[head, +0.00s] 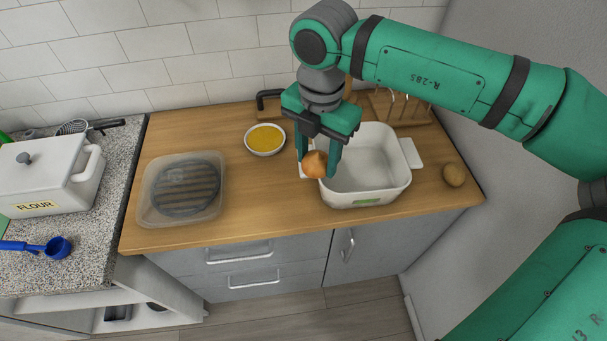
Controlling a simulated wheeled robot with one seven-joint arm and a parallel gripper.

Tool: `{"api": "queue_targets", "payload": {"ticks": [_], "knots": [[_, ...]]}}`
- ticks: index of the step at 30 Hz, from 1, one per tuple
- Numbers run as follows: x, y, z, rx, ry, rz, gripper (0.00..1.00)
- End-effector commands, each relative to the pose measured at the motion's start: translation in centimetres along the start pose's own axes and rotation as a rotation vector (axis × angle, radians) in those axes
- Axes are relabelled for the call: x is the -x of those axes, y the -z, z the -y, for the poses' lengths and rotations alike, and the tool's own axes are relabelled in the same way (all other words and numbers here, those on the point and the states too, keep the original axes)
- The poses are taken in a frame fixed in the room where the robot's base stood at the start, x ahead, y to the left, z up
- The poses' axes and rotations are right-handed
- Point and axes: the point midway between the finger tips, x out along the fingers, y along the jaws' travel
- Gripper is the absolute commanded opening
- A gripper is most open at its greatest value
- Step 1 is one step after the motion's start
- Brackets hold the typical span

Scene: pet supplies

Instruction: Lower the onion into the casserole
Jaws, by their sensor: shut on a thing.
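My gripper (318,164) is shut on the onion (315,163), which is orange-brown and hangs between the two green fingers. The casserole (365,199) is a white, rounded rectangular dish with side handles and a green label on its front. It stands open on the wooden counter, and the inside that shows looks empty. The onion appears at the casserole's left rim in the head view, covering part of the left side. I cannot tell from this one view whether it is over the opening or just outside it, nor its exact height.
A round potato-like item (453,174) lies right of the casserole. A bowl of yellow liquid (265,139) and a clear lidded container (182,188) stand to the left. A rack (400,107) is behind. Bare wooden counter (265,195) lies left of the casserole.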

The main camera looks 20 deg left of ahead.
Motion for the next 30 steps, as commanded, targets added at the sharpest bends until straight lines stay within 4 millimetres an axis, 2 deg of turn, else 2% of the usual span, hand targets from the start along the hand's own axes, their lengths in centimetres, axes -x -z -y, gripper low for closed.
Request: {"api": "queue_targets", "payload": {"ticks": [5, 18, 24, 30], "knots": [[-0.1, -3.1, 0.0, -0.004, 0.0, 0.0, 0.19], [-2.2, -10.0, -0.2, -0.001, 0.0, 0.0, 0.19], [-3.0, -11.9, -0.2, 0.001, 0.001, 0.0, 0.19], [-3.2, -12.5, -0.2, 0.002, 0.0, 0.0, 0.19]]}}
